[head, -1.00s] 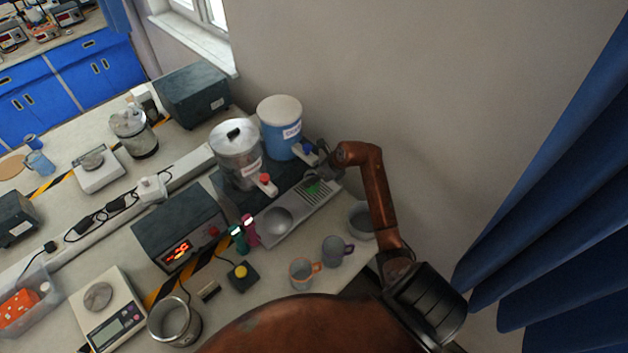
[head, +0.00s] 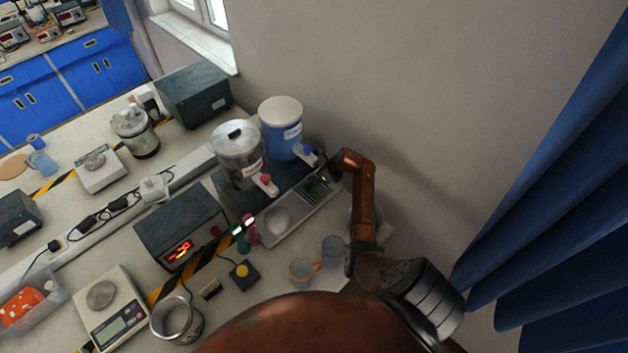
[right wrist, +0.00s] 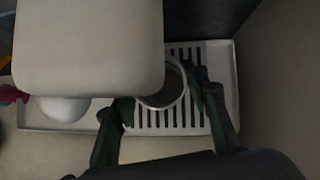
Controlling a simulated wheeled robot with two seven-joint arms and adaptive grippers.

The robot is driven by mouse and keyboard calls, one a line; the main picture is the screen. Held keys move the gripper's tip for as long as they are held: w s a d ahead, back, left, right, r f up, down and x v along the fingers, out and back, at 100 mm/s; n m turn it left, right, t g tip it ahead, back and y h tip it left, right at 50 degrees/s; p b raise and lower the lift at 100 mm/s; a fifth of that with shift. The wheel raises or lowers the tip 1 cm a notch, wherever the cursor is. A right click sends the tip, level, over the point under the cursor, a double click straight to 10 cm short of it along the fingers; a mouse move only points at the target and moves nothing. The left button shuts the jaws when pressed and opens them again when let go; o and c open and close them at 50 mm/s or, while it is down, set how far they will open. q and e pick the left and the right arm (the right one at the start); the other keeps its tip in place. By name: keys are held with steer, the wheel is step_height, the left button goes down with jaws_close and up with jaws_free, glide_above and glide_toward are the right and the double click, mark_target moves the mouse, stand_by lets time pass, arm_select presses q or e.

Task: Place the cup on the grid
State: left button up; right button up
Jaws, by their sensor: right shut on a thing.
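The grid is the slotted part of a pale metal tray, at the tray's right end (head: 320,192); in the right wrist view its dark slots (right wrist: 184,122) show clearly. My right gripper (head: 319,180) is over this end, below the blue-tapped dispenser. In the right wrist view my right gripper (right wrist: 164,104) has its two dark green fingers on either side of a grey, round-rimmed cup (right wrist: 172,88) and is shut on it. The cup is over the slots; I cannot tell whether its base touches them. In the head view the cup is mostly hidden. My left gripper is not in view.
A blue dispenser (head: 281,130) and a steel dispenser (head: 237,158) stand behind the tray. A purple-handled cup (head: 332,249) and an orange-handled cup (head: 303,271) stand in front. A large pale block (right wrist: 90,50) covers the upper left of the wrist view.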

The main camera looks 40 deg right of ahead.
steer(key=shift+f, duration=0.15)
steer(key=o, duration=1.1)
steer(key=shift+r, duration=0.2)
steer(key=v, duration=1.2)
steer(key=shift+b, duration=0.35)
